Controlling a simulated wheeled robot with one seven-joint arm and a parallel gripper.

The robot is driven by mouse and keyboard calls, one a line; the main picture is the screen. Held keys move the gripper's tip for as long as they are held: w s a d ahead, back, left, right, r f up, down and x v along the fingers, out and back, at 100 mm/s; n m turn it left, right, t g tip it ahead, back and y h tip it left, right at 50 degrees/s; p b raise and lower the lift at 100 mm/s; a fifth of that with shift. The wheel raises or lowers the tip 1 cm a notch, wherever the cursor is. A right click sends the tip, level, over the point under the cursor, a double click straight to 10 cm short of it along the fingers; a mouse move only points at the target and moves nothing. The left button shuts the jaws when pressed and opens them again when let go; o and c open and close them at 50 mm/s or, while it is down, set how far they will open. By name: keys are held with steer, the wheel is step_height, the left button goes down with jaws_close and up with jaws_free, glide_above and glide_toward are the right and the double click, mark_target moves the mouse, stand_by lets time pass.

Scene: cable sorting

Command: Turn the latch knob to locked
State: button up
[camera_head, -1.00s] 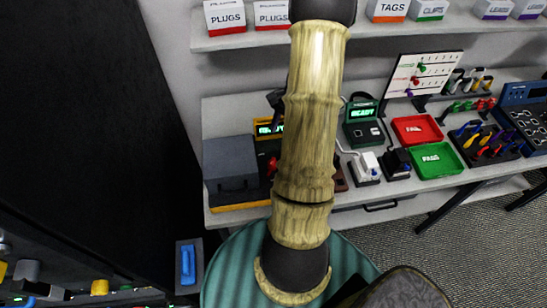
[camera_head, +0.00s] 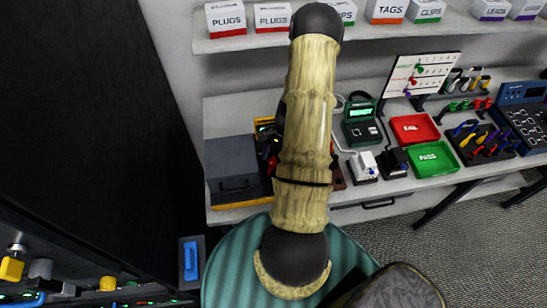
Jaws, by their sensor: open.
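I cannot make out the latch knob for certain. A device with a small amber display (camera_head: 264,122) stands on the bench, and small dark and red parts (camera_head: 271,165) show below it, just left of my arm. Most of this device is hidden behind my arm. A grey case (camera_head: 231,162) with a handle on its front stands to its left. My gripper is hidden behind my upper arm. Only a dark piece of my arm shows at the arm's left edge, near the display, and no fingertips can be made out.
Right of my arm are a tester with a green READY display (camera_head: 361,120), a red FAIL tray (camera_head: 414,128) and a green PASS tray (camera_head: 433,159). A shelf (camera_head: 300,37) with labelled boxes runs above. A tall dark panel (camera_head: 90,130) stands at left.

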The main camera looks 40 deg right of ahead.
steer(key=shift+c, duration=0.4)
steer(key=c, duration=0.9)
